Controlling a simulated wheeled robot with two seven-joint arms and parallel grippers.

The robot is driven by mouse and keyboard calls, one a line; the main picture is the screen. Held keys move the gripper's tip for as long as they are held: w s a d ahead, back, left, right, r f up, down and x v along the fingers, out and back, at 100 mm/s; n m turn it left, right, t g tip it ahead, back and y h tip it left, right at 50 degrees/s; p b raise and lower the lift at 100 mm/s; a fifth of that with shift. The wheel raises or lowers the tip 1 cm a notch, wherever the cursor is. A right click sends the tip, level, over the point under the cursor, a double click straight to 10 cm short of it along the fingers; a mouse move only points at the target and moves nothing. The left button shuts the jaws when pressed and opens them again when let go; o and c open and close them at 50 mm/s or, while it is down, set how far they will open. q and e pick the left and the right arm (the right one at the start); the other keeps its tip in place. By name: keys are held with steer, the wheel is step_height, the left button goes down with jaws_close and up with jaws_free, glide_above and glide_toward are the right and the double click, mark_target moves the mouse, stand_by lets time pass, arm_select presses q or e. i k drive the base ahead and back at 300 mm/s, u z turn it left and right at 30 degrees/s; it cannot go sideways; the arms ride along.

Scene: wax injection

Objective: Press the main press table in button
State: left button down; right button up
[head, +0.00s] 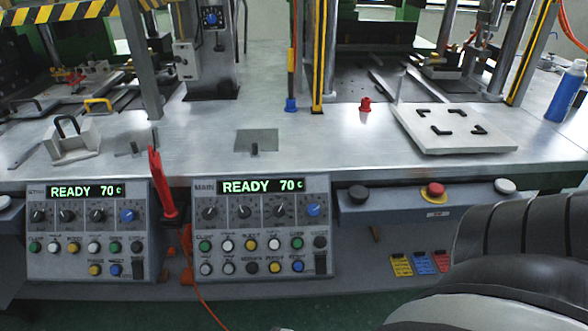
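The main press control panel (262,228), marked MAIN, stands at the front of the bench with a green display (262,186) reading READY 70 c. Below its dials are two rows of round coloured buttons. The top row includes a green button (205,246), a yellow button (250,245), a white button (274,244) and another green button (297,243). The small labels are too blurred to read surely, so I cannot tell which button is table in. Neither of my grippers is in view.
A similar panel (88,231) stands to the left. A red upright tool (157,182) rises between the panels. A red emergency button (435,190) sits on the ledge to the right. A white plate (455,128) lies on the metal bench (330,140). A large dark ribbed shape fills the lower right.

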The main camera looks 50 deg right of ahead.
mark_target(205, 270)
steer(key=z, duration=0.35)
steer(key=i, duration=0.45)
steer(key=z, duration=1.1)
